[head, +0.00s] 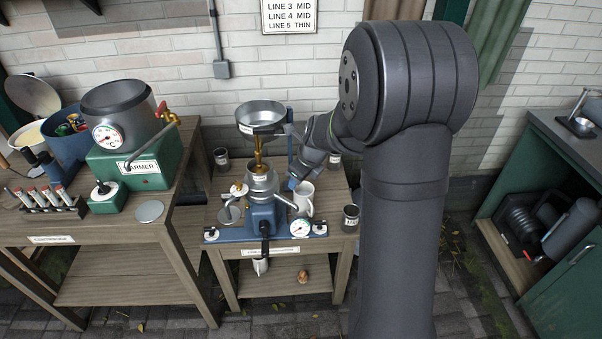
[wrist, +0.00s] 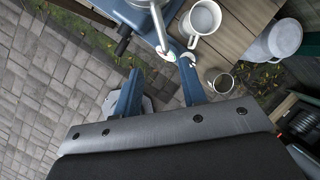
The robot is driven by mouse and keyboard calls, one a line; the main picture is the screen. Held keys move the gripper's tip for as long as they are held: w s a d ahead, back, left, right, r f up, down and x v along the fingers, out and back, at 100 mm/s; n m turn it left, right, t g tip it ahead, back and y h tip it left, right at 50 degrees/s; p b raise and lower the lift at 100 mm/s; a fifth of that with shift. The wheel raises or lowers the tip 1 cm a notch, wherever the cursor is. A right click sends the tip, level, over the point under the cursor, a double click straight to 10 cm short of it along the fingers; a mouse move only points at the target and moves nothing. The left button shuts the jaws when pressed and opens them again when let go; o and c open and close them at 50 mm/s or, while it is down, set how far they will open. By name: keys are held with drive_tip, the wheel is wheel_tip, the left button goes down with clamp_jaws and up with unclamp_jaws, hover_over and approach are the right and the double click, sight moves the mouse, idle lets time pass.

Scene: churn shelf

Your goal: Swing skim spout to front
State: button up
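The separator (head: 264,215), with a blue base and a metal body, stands on the middle wooden table. A grey spout (head: 287,201) reaches from its right side toward a white mug (head: 303,199); another spout (head: 234,203) is on its left. I cannot read which is the skim spout. My gripper (head: 301,178) is behind and right of the separator body. In the wrist view my gripper (wrist: 160,68) has its two blue fingers apart, with nothing held. The right-hand spout (wrist: 162,28) points toward the gap, its end close to the right finger. The mug (wrist: 203,18) is just beyond.
A metal bowl (head: 261,117) sits above the separator. A dark jar (head: 350,217) stands at the table's right edge, and gauges and small fittings line the front. The green warmer (head: 132,165) stands on the left table. Paved floor lies in front.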

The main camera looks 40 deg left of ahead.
sight(287, 200)
drive_tip(key=shift+v, duration=1.1)
drive_tip(key=shift+f, duration=0.15)
drive_tip(key=x, duration=1.7)
drive_tip(key=shift+f, duration=0.1)
